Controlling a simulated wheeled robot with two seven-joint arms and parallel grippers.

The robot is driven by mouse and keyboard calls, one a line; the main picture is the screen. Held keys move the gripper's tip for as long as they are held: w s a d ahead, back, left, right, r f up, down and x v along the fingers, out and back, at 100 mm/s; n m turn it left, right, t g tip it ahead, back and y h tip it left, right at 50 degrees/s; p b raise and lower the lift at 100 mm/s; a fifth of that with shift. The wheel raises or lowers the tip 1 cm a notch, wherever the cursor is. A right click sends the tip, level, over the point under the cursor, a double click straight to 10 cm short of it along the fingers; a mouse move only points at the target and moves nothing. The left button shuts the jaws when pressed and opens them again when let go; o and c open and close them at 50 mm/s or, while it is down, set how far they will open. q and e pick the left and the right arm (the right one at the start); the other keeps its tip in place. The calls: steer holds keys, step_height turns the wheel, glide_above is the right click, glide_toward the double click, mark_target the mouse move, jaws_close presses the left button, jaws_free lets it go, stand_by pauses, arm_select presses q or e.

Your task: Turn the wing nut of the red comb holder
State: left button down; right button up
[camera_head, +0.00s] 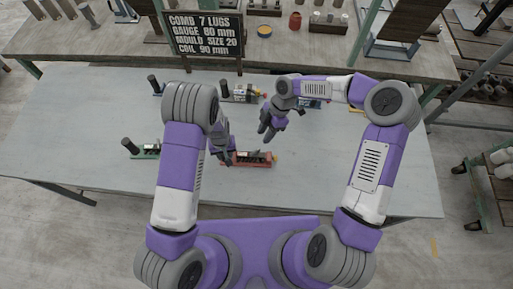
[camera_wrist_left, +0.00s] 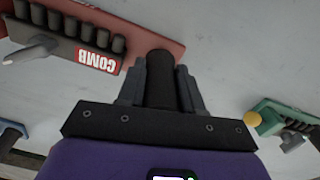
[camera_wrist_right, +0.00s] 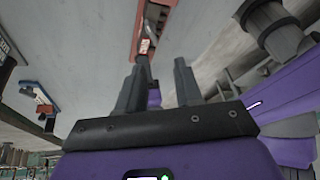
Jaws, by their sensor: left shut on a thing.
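The red comb holder (camera_head: 247,160) lies at the middle of the table, its label and a row of dark lugs also showing in the left wrist view (camera_wrist_left: 135,27). My left gripper (camera_wrist_left: 160,85) is shut on the dark upright cylinder (camera_wrist_left: 160,70) at the holder's left end. A pale grey lever-like part (camera_wrist_left: 28,48) sticks out from the holder; I cannot tell if it is the wing nut. A small yellow part (camera_head: 276,156) shows at its right end. My right gripper (camera_head: 266,132) is open and empty, behind and above the holder, which also shows in the right wrist view (camera_wrist_right: 140,45).
A green holder (camera_head: 145,151) lies to the left, a pale one (camera_head: 243,93) behind, and a blue one (camera_head: 310,103) behind my right arm. A black sign (camera_head: 205,35) stands at the back. The table (camera_head: 400,185) is clear at front right.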

mark_target(255, 151)
steer(key=shift+n, duration=0.8)
steer(key=x, duration=0.3)
steer(key=w+x, duration=0.1)
steer(key=x, duration=0.7)
steer(key=shift+w+d+f, duration=0.15)
steer(key=shift+d+f, duration=0.05)
steer(key=shift+c, duration=0.3)
jaws_close()
